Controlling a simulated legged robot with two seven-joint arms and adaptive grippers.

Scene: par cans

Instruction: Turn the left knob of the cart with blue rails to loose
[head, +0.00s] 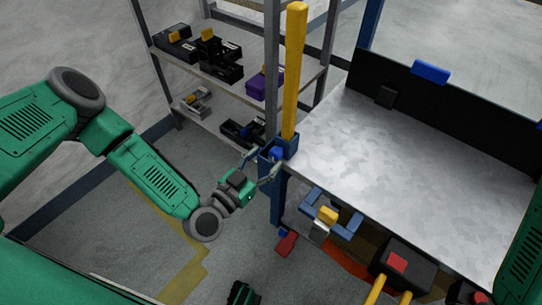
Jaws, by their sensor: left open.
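A grey-topped cart or bench (385,160) with blue posts fills the right half. At its near left corner, a blue bracket (291,146) holds an upright yellow bar. A small bright blue piece (276,154), possibly the left knob, shows on the bracket's left side. I cannot tell how it is turned. My left gripper (259,164) is open, with its two fingers pointing at this corner from the left. Its fingertips are close to the blue piece; I cannot tell whether they touch.
A metal shelf (248,98) with black, grey and purple items stands behind the corner. Below the top's near edge are a blue U-shaped frame (347,229) with a yellow piece and a black box (405,262) with a red patch.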

